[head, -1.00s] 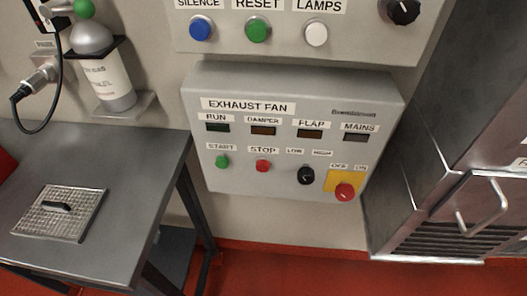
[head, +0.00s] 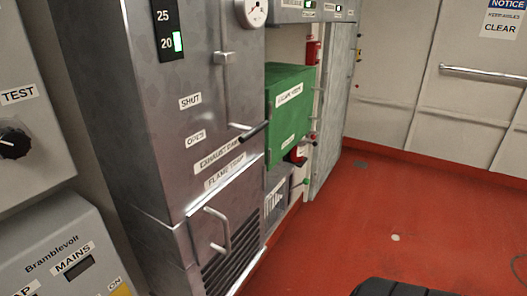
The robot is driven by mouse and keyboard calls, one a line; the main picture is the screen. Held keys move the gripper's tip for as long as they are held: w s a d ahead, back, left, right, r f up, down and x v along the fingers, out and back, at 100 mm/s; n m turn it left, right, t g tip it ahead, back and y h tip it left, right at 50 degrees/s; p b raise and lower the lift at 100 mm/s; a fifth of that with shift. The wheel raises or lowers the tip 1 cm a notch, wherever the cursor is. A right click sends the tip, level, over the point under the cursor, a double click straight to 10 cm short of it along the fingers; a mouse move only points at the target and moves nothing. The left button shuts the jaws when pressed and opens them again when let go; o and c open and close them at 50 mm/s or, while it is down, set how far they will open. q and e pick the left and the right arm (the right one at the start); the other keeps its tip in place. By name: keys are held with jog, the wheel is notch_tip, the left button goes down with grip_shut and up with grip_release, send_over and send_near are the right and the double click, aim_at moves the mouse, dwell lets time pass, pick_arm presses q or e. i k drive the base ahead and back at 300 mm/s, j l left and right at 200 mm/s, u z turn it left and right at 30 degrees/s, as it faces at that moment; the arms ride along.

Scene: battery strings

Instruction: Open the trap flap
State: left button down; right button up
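The trap flap (head: 196,246) is a grey metal panel low on the tall steel cabinet, under a label reading FLAME TRAP (head: 226,171). It has a pale bar handle (head: 219,229) and looks closed. A louvred grille (head: 232,265) lies to the right of the handle.
The steel cabinet (head: 163,130) carries a lever with a black grip (head: 254,131) above the flap. A green box (head: 290,115) juts out beyond it. The grey fan control box (head: 62,245) stands at the left. Red floor (head: 370,220) to the right is largely open.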

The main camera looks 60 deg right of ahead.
aim_at(211, 223)
jog(key=z, duration=1.5)
